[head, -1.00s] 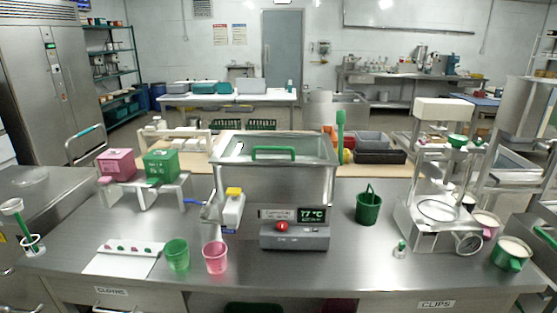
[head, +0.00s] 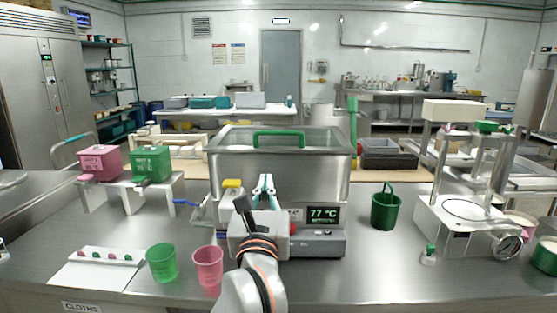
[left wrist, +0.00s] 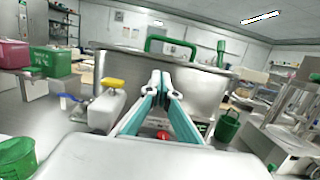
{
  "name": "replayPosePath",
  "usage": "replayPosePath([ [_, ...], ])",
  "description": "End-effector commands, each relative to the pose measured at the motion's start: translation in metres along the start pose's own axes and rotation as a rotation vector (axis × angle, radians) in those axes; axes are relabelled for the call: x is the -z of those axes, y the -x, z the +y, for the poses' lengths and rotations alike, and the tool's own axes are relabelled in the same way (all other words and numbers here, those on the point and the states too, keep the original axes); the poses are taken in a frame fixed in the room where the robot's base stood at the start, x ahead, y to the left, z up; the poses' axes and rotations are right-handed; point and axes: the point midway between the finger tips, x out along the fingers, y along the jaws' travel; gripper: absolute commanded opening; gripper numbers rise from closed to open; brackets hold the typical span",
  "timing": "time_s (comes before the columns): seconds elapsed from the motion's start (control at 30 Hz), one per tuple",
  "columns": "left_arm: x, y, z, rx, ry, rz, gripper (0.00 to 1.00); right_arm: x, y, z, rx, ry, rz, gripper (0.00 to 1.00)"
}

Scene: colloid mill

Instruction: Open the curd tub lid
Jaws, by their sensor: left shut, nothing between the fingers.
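The steel curd tub (head: 325,175) stands behind a control box with a 77 °C display (head: 323,215). A grey lid (head: 328,138) lies across its top, seemingly down, with a green bar handle (head: 278,133). The handle shows in the left wrist view (left wrist: 170,41) beyond the fingertips. My left gripper (head: 265,180) is shut and empty in front of the tub's front wall, below the handle and apart from it. Its teal fingers meet in the left wrist view (left wrist: 161,90). My left arm hides part of the control box. My right gripper is not in view.
A side valve with a yellow cap (head: 232,184) sits left of my gripper. A green cup (head: 162,263) and a pink cup (head: 208,266) stand at the front left. A green bucket (head: 385,212) stands to the right, with a steel press (head: 465,215) beyond it.

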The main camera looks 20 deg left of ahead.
Motion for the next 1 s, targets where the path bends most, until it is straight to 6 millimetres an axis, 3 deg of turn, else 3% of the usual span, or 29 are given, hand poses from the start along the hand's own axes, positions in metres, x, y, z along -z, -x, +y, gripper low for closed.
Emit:
replayPosePath([
  [0.17, -0.002, -0.018, 0.0, 0.001, 0.002, -0.001, 0.0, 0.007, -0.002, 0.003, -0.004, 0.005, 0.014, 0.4],
  [0.6, 0.0, -0.102, 0.001, -0.002, -0.001, 0.001, 0.0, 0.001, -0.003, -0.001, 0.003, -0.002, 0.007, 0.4],
  [0.8, -0.024, -0.12, 0.001, -0.001, 0.001, -0.004, 0.0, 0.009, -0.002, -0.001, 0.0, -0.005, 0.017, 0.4],
  [1.0, -0.029, -0.127, 0.001, 0.0, 0.0, -0.001, 0.0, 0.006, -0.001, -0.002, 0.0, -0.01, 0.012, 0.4],
])
